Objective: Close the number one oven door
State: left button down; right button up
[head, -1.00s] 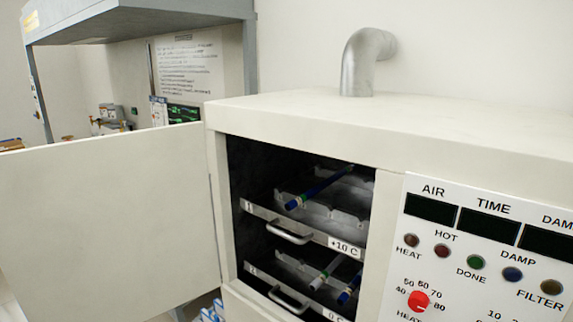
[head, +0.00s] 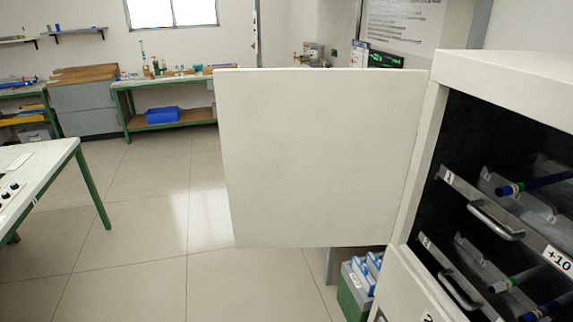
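The white oven door (head: 325,160) stands wide open in the head view, swung out to the left from its hinge side. The oven body (head: 500,75) is at the right edge of the view, partly cut off. Its dark chamber shows an upper tray (head: 480,203) and a lower tray (head: 445,272) with metal handles, holding blue and white rods (head: 535,184). A label reading +10 is on the upper tray. Neither of my grippers is in view.
A green crate (head: 352,300) with blue and white items stands on the floor below the door. A white-topped table (head: 45,165) is at the left. A green workbench (head: 165,100) stands at the back. Tiled floor (head: 150,220) between them is clear.

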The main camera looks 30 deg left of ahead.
aim_at(313, 158)
jog(key=i+j+u, duration=0.1)
jog(key=j+u, duration=0.3)
jog(key=i+j+u, duration=0.15)
jog(key=u, duration=0.25)
jog(key=i+j+u, duration=0.2)
jog(key=u, duration=0.2)
jog(key=i+j+u, duration=0.2)
jog(key=u, duration=0.2)
jog(key=i+j+u, duration=0.4)
jog(key=i+u, duration=0.4)
jog(key=i+z, duration=0.45)
jog(key=i+j+z, duration=0.25)
jog(key=i+z, duration=0.3)
jog(key=z, duration=0.3)
jog(key=i+l+z, duration=0.1)
jog(key=z, duration=0.35)
jog(key=i+z, duration=0.15)
jog(key=z, duration=0.25)
jog(key=i+z, duration=0.1)
jog(key=z, duration=0.35)
jog(key=i+j+z, duration=0.1)
jog(key=z, duration=0.3)
jog(key=i+j+z, duration=0.1)
jog(key=z, duration=0.3)
jog(key=i+z, duration=0.2)
jog(key=z, duration=0.3)
jog(key=i+j+z, duration=0.2)
jog(key=z, duration=0.25)
jog(key=i+j+z, duration=0.2)
jog(key=z, duration=0.3)
